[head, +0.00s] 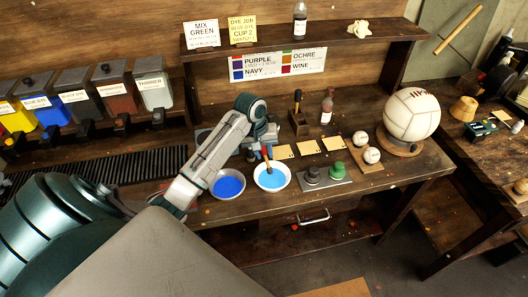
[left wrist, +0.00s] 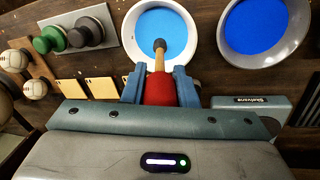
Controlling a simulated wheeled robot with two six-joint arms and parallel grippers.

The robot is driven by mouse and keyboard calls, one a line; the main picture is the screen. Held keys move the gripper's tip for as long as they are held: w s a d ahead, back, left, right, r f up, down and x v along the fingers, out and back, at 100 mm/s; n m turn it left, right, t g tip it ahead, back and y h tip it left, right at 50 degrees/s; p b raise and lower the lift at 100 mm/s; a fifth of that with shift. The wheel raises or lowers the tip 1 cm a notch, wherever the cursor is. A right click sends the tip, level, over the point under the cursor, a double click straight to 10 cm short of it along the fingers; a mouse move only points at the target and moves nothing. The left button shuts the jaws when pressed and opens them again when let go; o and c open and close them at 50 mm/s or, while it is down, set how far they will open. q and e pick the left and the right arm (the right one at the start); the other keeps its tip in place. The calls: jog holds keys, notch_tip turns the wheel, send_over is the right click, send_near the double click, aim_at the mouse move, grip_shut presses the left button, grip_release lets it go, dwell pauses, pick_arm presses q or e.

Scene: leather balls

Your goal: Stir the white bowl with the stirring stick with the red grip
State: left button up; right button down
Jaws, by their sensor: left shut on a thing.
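The white bowl (head: 273,189) stands on the bench and holds light blue liquid. It also shows at the top of the left wrist view (left wrist: 129,38). My left gripper (left wrist: 160,88) is shut on the red grip of the stirring stick (left wrist: 160,95). The stick (head: 266,157) points down at the white bowl, and its dark tip shows over the blue liquid. I cannot tell how deep the tip is. In the head view my left gripper (head: 262,148) is just behind the bowl and partly hidden by its arm. My right gripper is not in view.
A grey bowl (head: 229,195) of darker blue liquid stands close to the left of the white bowl. To the right are a plate with dark and green knobbed pieces (head: 335,169), small balls (head: 371,155) and a large leather ball (head: 411,114). A bottle (head: 327,106) stands behind.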

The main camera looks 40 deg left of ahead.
pick_arm(q)
jog(key=shift+r, duration=2.5)
